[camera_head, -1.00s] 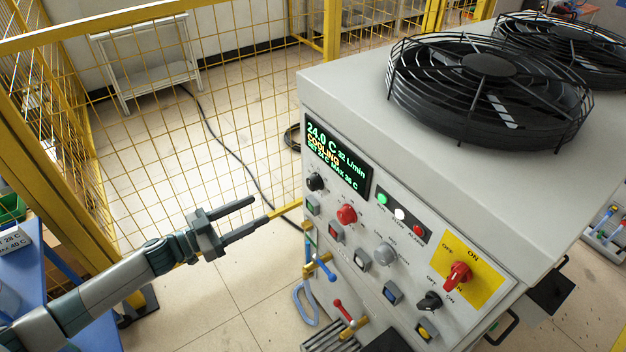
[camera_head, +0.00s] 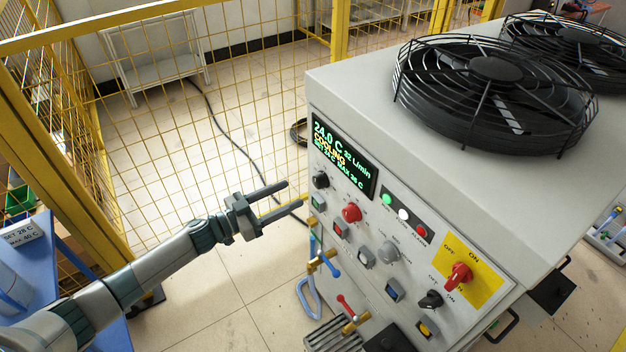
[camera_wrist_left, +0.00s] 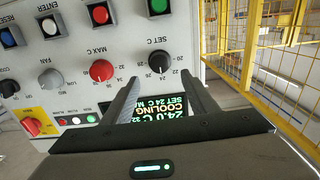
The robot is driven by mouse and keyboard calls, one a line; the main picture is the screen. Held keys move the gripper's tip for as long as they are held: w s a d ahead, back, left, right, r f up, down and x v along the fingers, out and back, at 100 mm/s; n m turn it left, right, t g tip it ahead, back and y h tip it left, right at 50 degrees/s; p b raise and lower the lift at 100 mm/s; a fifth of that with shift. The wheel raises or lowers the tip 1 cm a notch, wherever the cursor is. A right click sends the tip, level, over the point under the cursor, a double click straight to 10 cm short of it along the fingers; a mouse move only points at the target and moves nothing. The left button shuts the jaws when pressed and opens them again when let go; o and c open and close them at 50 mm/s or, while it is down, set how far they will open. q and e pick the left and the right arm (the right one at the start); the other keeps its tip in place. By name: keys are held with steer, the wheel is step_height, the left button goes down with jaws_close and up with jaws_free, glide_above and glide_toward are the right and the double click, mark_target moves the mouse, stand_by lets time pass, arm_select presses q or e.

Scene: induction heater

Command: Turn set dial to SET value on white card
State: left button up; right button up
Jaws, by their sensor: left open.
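The set dial is a small black knob (camera_head: 320,180) below the display on the machine's front panel. In the left wrist view the black knob (camera_wrist_left: 158,62) sits under the label SET C, with a scale around it. My left gripper (camera_head: 294,194) is open and empty, its two fingers pointing at the panel, a short gap from the knob. In the wrist view the fingertips (camera_wrist_left: 162,80) frame the knob from either side. The display (camera_head: 344,158) reads 24.0 C, COOLING, SET 24 C. The white card (camera_head: 22,232) at the left appears to read SET 28 C, MAX 40 C.
A red MAX C knob (camera_head: 351,212) and a grey FAN knob (camera_head: 388,252) are close by on the panel. Buttons (camera_head: 341,230) sit below the knobs. Blue-handled pipework (camera_head: 328,264) juts out lower down. A yellow mesh fence (camera_head: 230,90) stands behind my arm.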

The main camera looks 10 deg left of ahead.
mark_target(316, 182)
arm_select(q)
steer(key=p+x, duration=0.1)
steer(key=x, duration=0.8)
steer(key=shift+w+p, duration=0.1)
steer(key=shift+p, duration=0.25)
steer(key=shift+c, duration=0.3)
steer(key=c, duration=0.8)
